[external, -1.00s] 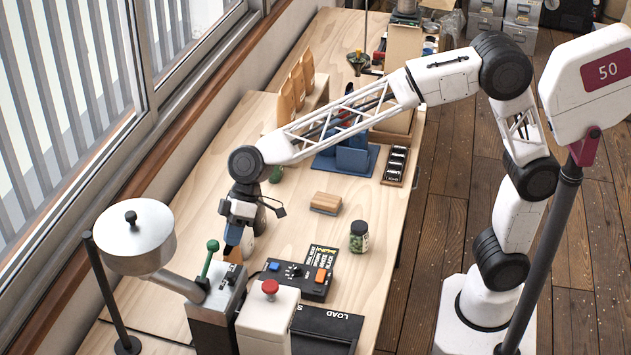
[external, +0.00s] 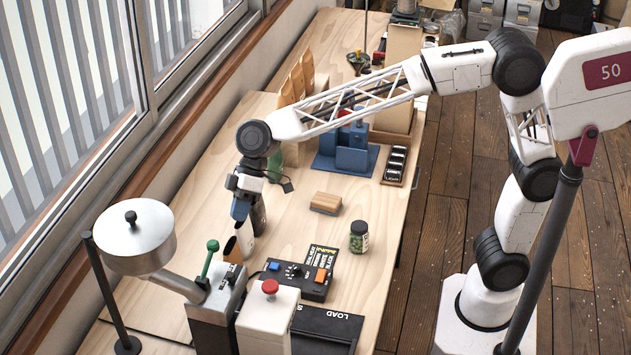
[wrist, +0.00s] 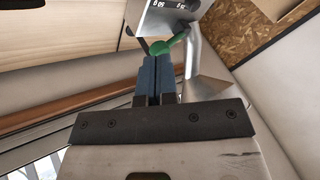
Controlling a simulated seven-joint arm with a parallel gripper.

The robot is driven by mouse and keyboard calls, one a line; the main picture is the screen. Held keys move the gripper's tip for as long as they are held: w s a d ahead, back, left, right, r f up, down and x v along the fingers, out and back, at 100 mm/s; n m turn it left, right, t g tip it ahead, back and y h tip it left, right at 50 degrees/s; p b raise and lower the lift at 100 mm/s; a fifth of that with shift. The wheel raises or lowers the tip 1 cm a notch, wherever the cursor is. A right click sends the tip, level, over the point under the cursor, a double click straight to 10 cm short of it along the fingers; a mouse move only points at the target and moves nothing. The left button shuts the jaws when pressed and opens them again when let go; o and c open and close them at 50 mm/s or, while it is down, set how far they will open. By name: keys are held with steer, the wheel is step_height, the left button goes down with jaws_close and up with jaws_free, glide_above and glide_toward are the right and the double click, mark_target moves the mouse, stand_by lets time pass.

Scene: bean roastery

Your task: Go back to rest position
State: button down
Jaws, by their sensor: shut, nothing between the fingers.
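My gripper (external: 240,208) is above the wooden bench on its left side, pointing down behind the roaster. Its blue fingers (wrist: 159,80) are together in the wrist view, with nothing between them. Just below the gripper in the external view stands a small cup-like thing with a brown, slanted top (external: 231,250), apart from the fingertips. A pale cylinder (external: 246,238) is beside it.
The roaster with its metal hopper (external: 137,236) and green-knobbed lever (external: 212,246) stands at the front left. A control box (external: 298,281), a jar (external: 359,237) and a wooden block (external: 325,203) are on the bench. A blue stand (external: 345,158) is farther back.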

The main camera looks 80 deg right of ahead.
steer(key=s+d+f+m+h, duration=0.2)
steer(key=s+d+f, duration=0.1)
steer(key=s+d, duration=0.7)
steer(key=s+d+f+m+h, duration=0.2)
steer(key=s+d, duration=0.8)
steer(key=s, duration=0.5)
steer(key=s+d+f+m+t+h, duration=0.1)
steer(key=s+d+f+m+h, duration=0.1)
steer(key=s+d, duration=0.9)
steer(key=shift+s+f+m+h, duration=0.4)
steer(key=shift+s+f+h, duration=0.2)
steer(key=shift+s+f, duration=0.4)
steer(key=shift+r, duration=0.15)
